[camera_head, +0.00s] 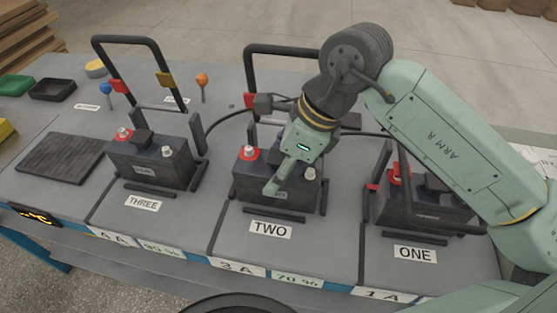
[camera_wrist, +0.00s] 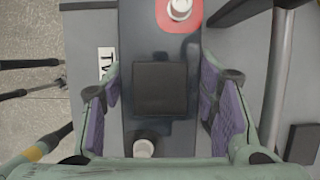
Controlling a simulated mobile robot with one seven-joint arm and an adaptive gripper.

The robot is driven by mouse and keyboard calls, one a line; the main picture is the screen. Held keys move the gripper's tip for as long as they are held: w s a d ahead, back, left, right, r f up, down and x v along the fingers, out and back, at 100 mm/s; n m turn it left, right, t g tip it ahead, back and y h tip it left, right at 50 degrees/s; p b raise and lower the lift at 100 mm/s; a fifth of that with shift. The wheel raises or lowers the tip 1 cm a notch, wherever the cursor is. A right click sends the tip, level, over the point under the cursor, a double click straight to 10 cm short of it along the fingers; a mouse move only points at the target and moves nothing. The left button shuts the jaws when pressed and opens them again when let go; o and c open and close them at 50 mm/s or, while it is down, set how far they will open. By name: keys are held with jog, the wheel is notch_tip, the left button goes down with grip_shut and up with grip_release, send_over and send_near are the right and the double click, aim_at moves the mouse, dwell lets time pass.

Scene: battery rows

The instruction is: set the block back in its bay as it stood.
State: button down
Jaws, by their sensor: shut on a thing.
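A dark grey battery block (camera_head: 243,184) stands at the bay labelled TWO (camera_head: 270,229), its red terminal (camera_head: 249,154) to the left and a pale terminal (camera_head: 310,173) to the right. In the wrist view the block (camera_wrist: 160,48) fills the middle, with its black square top piece (camera_wrist: 160,88) between my fingers. My gripper (camera_head: 285,180) reaches down over the block and hides part of it. In the wrist view my gripper (camera_wrist: 160,100) has its purple pads along the two long sides of the block. Whether the block's base touches the bay floor is hidden.
Block THREE (camera_head: 150,165) and block ONE (camera_head: 425,210) stand in neighbouring bays. Upright black frames (camera_head: 94,62) rise behind the bays, and a black cable (camera_head: 222,118) loops there. A dark mat (camera_head: 60,158) lies bare at left, below trays (camera_head: 52,89).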

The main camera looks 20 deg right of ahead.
jog(key=c, duration=0.6)
grip_release()
jog(key=shift+f, duration=0.1)
jog(key=shift+r, duration=0.25)
jog(key=shift+d+r+b, duration=0.15)
jog(key=shift+d+b, duration=0.05)
jog(key=shift+b, duration=0.25)
jog(key=s+d+b, duration=0.1)
jog(key=s+d, duration=0.1)
jog(key=d, duration=0.1)
jog(key=s+d+b, duration=0.1)
jog(key=s+d, duration=0.1)
jog(key=d, duration=0.1)
jog(key=s+d+b, duration=0.1)
jog(key=s+d, duration=0.2)
jog(key=d, duration=0.1)
jog(key=shift+r+b, duration=0.3)
jog(key=shift+b, duration=0.1)
